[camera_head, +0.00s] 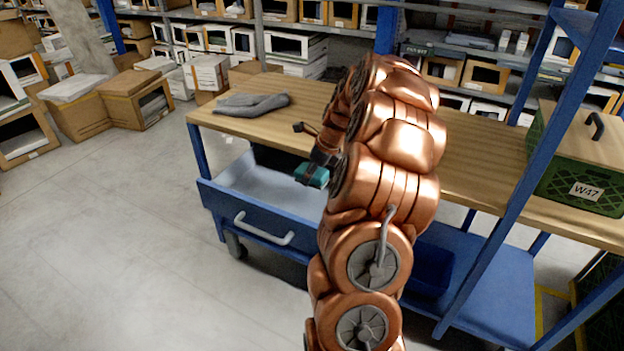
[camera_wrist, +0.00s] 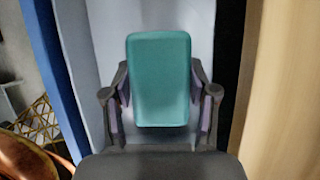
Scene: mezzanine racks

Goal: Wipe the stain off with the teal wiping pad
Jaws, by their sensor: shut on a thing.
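The teal wiping pad (camera_wrist: 160,80) is held between the two fingers of my gripper (camera_wrist: 160,105) in the wrist view. The pad also shows in the head view (camera_head: 312,175), just left of my copper arm. My gripper (camera_head: 322,165) is shut on the pad, above the open blue drawer (camera_head: 262,228) of the workbench and beside the bench's front edge. The drawer's pale inside lies behind the pad in the wrist view.
A wooden bench top (camera_head: 225,122) carries a grey cloth (camera_head: 252,104) at its left end. A green crate (camera_head: 584,170) marked W47 stands at the right. A blue upright (camera_head: 535,160) rises before it. Cardboard boxes (camera_head: 137,98) stand at the back left. The floor at left is clear.

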